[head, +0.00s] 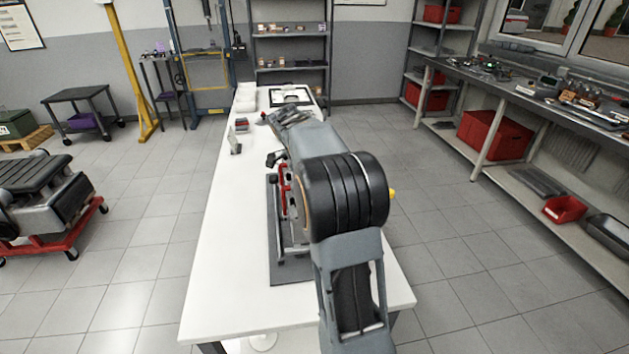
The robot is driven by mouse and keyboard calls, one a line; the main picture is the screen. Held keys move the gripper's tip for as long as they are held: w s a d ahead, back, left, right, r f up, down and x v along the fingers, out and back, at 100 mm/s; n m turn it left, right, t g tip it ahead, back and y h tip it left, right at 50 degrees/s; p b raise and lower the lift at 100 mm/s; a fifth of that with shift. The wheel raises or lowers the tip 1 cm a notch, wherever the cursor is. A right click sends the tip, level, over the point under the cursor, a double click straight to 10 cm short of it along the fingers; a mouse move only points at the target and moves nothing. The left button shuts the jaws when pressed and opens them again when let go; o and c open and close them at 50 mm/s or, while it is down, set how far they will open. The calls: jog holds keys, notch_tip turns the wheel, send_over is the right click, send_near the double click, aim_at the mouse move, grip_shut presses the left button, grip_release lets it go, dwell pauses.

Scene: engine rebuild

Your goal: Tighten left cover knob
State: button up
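My own arm rises from the bottom of the head view and covers the middle of the white table. A partly hidden assembly with a red frame (285,190) and grey metal parts stands on a dark mat (287,273) on the table. My arm covers its right side. I cannot pick out the left cover knob. A small yellow piece (392,193) shows at the right edge of my arm; I cannot tell what it belongs to.
A workbench (540,100) with tools runs along the right. An engine on a red wheeled stand (60,245) is at left.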

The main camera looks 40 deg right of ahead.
dwell(0.5)
jog(key=o, duration=0.9)
jog(key=p+v, duration=0.2)
jog(key=v, duration=1.1)
jog(key=shift+w+r, duration=0.15)
jog(key=shift+r, duration=0.2)
